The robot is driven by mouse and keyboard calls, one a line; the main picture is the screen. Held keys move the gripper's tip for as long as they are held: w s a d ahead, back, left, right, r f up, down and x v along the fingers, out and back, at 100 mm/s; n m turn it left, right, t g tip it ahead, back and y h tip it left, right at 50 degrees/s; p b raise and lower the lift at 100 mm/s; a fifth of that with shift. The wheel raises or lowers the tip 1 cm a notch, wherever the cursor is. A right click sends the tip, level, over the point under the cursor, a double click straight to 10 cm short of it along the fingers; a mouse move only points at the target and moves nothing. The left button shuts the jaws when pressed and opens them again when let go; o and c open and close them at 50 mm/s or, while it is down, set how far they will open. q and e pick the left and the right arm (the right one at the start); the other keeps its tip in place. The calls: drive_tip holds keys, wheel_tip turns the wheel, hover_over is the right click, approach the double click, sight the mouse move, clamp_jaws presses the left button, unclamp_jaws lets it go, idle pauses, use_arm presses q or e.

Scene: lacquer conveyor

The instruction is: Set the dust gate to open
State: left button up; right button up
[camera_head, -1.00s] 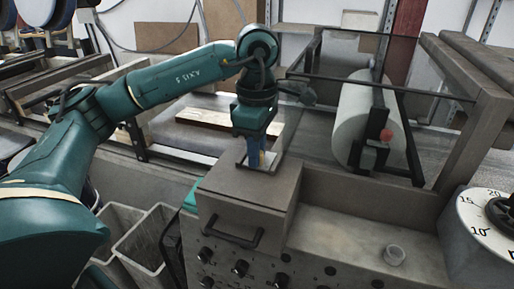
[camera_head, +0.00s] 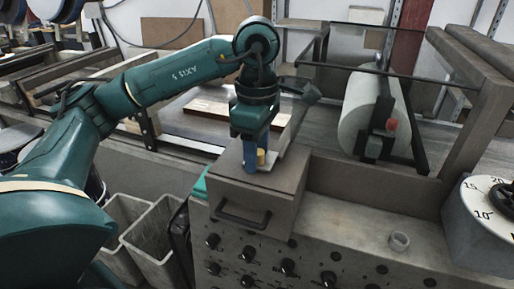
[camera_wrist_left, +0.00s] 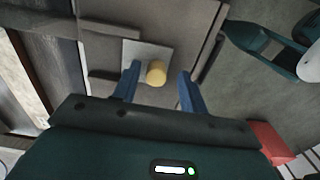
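A small yellow knob (camera_head: 261,157) stands on a pale plate (camera_head: 274,160) on top of the brown box-shaped housing (camera_head: 285,186). I take these for the dust gate; no label on them is readable. My left gripper (camera_head: 256,160) points down at the knob, its blue fingers low over the plate. In the left wrist view the fingers (camera_wrist_left: 159,85) are apart, with the yellow knob (camera_wrist_left: 157,72) between their tips, closer to the left finger. A gap shows on the right side; contact on the left is unclear. My right gripper is not in view.
A dark handle (camera_head: 242,219) is on the housing's front, above a panel of black knobs (camera_head: 288,266). A large roller (camera_head: 362,112) is behind, and open bins (camera_head: 153,237) are at left.

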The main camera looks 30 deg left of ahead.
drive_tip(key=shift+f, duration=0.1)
use_arm(q)
drive_tip(key=shift+r, duration=0.15)
wheel_tip(320, 180, up, 13)
drive_tip(key=p, duration=0.3)
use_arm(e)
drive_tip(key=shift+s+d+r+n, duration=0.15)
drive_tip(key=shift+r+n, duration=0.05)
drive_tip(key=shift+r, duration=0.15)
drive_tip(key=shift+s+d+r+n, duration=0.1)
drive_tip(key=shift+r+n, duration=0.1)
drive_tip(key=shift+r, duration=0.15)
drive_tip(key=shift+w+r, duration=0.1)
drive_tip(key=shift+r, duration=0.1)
